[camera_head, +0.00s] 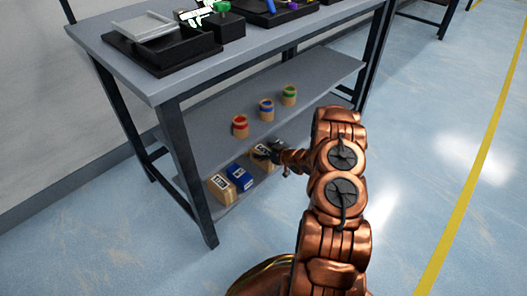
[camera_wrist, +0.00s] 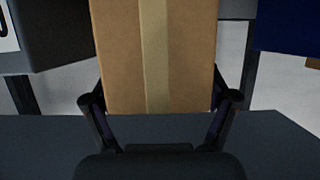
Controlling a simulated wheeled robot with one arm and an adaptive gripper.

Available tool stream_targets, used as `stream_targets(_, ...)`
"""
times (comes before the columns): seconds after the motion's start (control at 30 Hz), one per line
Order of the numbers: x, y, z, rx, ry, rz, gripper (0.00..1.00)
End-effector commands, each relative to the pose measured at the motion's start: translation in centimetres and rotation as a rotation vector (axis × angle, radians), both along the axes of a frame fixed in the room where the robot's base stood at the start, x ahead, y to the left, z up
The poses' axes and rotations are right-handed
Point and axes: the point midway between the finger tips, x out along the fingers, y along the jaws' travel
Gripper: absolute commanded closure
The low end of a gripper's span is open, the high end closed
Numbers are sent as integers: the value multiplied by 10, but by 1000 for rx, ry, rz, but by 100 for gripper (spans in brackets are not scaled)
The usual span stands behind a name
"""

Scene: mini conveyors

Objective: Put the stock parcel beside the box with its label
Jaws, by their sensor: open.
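A brown cardboard box with a tape strip (camera_wrist: 117,60) fills the middle of the wrist view. My gripper (camera_wrist: 160,99) is open, with one finger at each side of this box's near end; I cannot tell whether they touch it. In the head view my gripper (camera_head: 277,157) reaches into the low shelf level beside this brown box (camera_head: 262,153), partly covering it. Another brown box with a white label (camera_head: 221,187) and a blue labelled box (camera_head: 240,177) stand to its left. A dark box (camera_head: 278,144) is to its right. The labels are too small to read.
The middle shelf (camera_head: 205,125) above holds three small tubs with red (camera_head: 240,126), blue (camera_head: 266,109) and green (camera_head: 289,95) bands. A table leg (camera_head: 190,175) stands at the near left. Black trays (camera_head: 165,52) are on the top. Open floor lies to the right.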

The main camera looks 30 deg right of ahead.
Motion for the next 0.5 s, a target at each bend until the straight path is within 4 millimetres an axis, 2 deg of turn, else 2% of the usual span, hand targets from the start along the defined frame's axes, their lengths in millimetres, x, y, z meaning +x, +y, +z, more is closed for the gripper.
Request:
stream_targets(0.07, -1, 0, 3, 0, 0, -1, 15)
stream_targets(0.17, -13, -4, 9, 1, 1, -2, 15)
stream_targets(0.5, -72, -18, 35, 1, -1, -4, 15)
